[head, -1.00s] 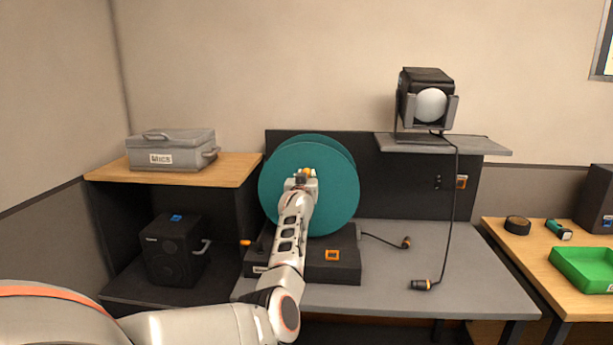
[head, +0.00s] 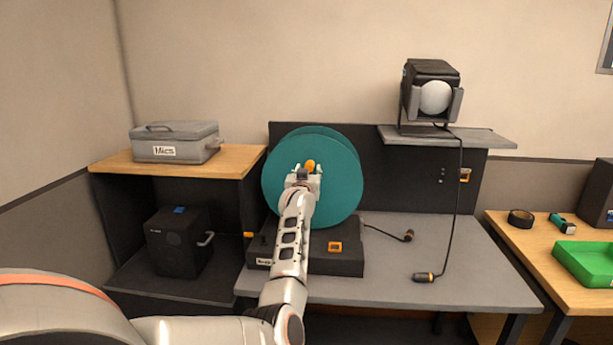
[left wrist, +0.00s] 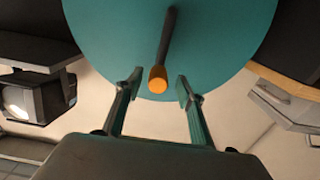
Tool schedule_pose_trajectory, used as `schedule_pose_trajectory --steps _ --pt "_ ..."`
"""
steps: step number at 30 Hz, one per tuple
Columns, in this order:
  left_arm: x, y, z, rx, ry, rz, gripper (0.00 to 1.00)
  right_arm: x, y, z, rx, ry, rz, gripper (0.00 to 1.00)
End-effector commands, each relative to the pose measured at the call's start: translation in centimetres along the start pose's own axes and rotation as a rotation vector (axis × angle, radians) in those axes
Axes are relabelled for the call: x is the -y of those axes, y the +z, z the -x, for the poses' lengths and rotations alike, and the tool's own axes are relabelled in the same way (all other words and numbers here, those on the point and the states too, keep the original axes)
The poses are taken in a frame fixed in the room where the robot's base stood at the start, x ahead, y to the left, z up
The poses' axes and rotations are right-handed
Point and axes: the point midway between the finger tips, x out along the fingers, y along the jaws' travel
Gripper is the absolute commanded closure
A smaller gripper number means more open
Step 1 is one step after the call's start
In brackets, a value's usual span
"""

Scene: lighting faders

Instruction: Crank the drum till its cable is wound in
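The teal cable drum (head: 335,185) stands upright on a dark base (head: 340,262) on the grey table. Its dark crank arm with an orange knob (head: 310,165) shows at the drum's face; the knob (left wrist: 157,80) also shows in the left wrist view. My left gripper (head: 305,172) is in front of the drum, at the knob. In the left wrist view its two fingers (left wrist: 157,92) are spread apart, with the knob between and just beyond the tips, touching neither. A short cable with a dark plug (head: 408,236) runs from the base's right side. My right gripper is not in view.
A stage lamp (head: 432,92) sits on a shelf at the back right; its cable hangs to a plug (head: 425,277) on the table. A black box (head: 178,243) and grey case (head: 172,142) are at left. A green tray (head: 585,262) is at right.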

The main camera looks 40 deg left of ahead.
Motion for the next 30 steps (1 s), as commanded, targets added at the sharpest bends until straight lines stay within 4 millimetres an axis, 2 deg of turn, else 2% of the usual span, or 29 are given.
schedule_pose_trajectory --steps 6,12,30 --pt "0.0 0.1 2.7 0.0 0.0 0.001 0.62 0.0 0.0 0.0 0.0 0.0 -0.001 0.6" --pt "0.0 0.0 4.0 0.001 0.0 0.002 0.62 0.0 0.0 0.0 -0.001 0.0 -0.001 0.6" --pt "0.1 0.0 4.3 0.001 -0.001 0.001 0.62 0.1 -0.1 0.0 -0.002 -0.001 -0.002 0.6"
